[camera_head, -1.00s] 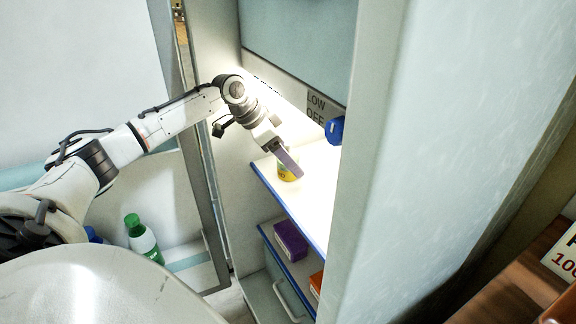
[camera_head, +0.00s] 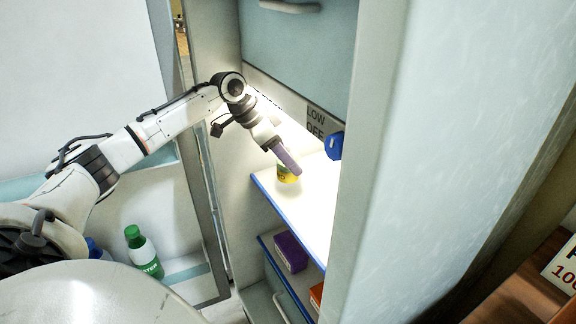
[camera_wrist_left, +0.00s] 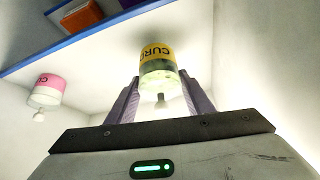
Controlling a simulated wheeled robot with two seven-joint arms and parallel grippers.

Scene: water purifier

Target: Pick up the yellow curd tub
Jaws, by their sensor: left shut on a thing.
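The yellow curd tub (camera_head: 287,176) stands on the white, blue-edged shelf (camera_head: 312,206) inside the lit cabinet. My left gripper (camera_head: 288,160) reaches down to it from the left and partly hides it. In the left wrist view the tub (camera_wrist_left: 157,57), with a yellow band lettered "CUR", sits between the two purple-grey fingers of my left gripper (camera_wrist_left: 160,95), which is shut on it. I cannot tell whether the tub is lifted off the shelf. My right gripper is not in view.
A pink-topped tub (camera_wrist_left: 47,88) shows at the left of the wrist view. A purple box (camera_head: 291,251) lies on a lower shelf. A blue knob (camera_head: 334,145) is on the cabinet's right. A green bottle (camera_head: 143,252) stands outside. The cabinet side wall (camera_head: 375,180) bounds the right.

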